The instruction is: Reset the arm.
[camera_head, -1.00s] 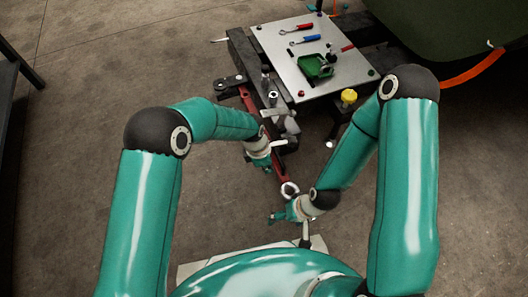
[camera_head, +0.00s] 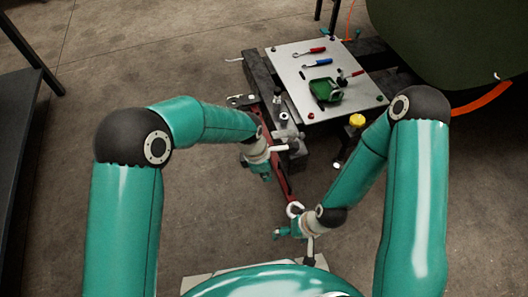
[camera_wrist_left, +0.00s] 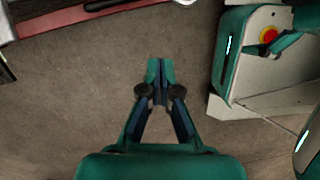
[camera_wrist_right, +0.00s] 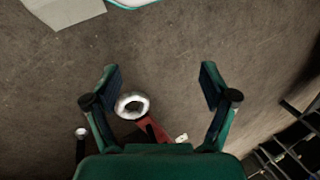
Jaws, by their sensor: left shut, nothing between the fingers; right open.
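My left arm comes in from the left of the head view. Its gripper (camera_head: 263,173) points down beside a red bar (camera_head: 285,178). In the left wrist view the left gripper (camera_wrist_left: 160,72) has its fingers together over bare floor, with nothing between them. My right gripper (camera_head: 281,232) is low in the head view, near the ring end (camera_head: 294,209) of the bar. In the right wrist view the right gripper (camera_wrist_right: 160,76) is open and empty. The silver ring (camera_wrist_right: 132,104) shows below, between its fingers; I cannot tell how far below.
A pale plate (camera_head: 300,75) holds a red-handled tool (camera_head: 311,51), a blue-handled tool (camera_head: 318,63) and a green device (camera_head: 325,91). A yellow knob (camera_head: 357,120) stands beside it. A large dark green body (camera_head: 450,40) fills the top right. A dark table (camera_head: 30,140) stands left.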

